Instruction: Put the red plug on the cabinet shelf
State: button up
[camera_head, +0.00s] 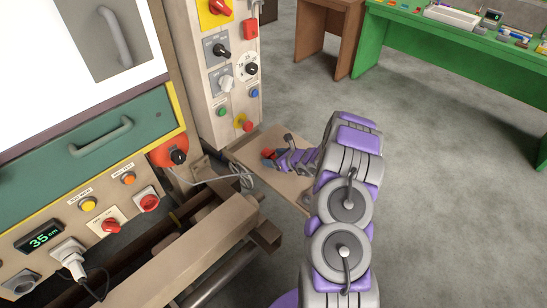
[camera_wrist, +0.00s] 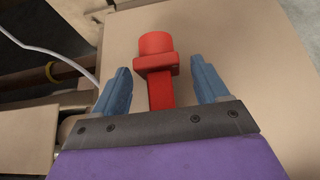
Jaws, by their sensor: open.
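The red plug (camera_wrist: 157,67) lies on a beige board (camera_wrist: 235,40) in the wrist view, with its round end pointing away from me. My gripper (camera_wrist: 160,90) is open, with one blue finger on each side of the plug and a visible gap on both sides. In the head view, my gripper (camera_head: 280,160) is low over the beige board beside the cabinet, and a small part of the red plug (camera_head: 268,154) shows at its tip. I cannot make out which part of the cabinet is its shelf.
A control panel with a green drawer (camera_head: 100,150), knobs and buttons stands at the left. A pale cable (camera_head: 215,178) runs near the board. A wooden beam (camera_head: 185,260) lies in front. A green table (camera_head: 450,45) stands at the back right. Grey floor is clear at right.

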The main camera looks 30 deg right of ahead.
jog(key=p+v, duration=0.2)
jog(key=v, duration=0.8)
jog(key=shift+s+d+r, duration=0.1)
jog(key=shift+d+r, duration=0.05)
jog(key=shift+r, duration=0.1)
jog(key=shift+s+r, duration=0.25)
jog(key=shift+s, duration=0.3)
jog(key=a+r+n+g+y, duration=0.2)
jog(key=a+r+n+y, duration=0.3)
jog(key=a+r+n, duration=0.7)
jog(key=s+a+r+n+g+y, duration=0.1)
jog(key=s+a+r+n+g, duration=0.3)
jog(key=a, duration=0.5)
jog(key=s+a+r+n+g+y, duration=0.1)
jog(key=s+a+r+n+g, duration=0.15)
jog(key=s+a+r, duration=0.55)
jog(key=s+a+n+g+h, duration=0.35)
jog(key=s+n, duration=0.45)
jog(key=s, duration=0.6)
jog(key=s+d+r+n+h, duration=0.1)
jog(key=s+d+n+h, duration=0.4)
jog(key=s, duration=0.8)
jog(key=d+h, duration=0.2)
jog(key=d, duration=0.2)
jog(key=shift+s+d+g, duration=0.3)
jog(key=shift+g, duration=0.1)
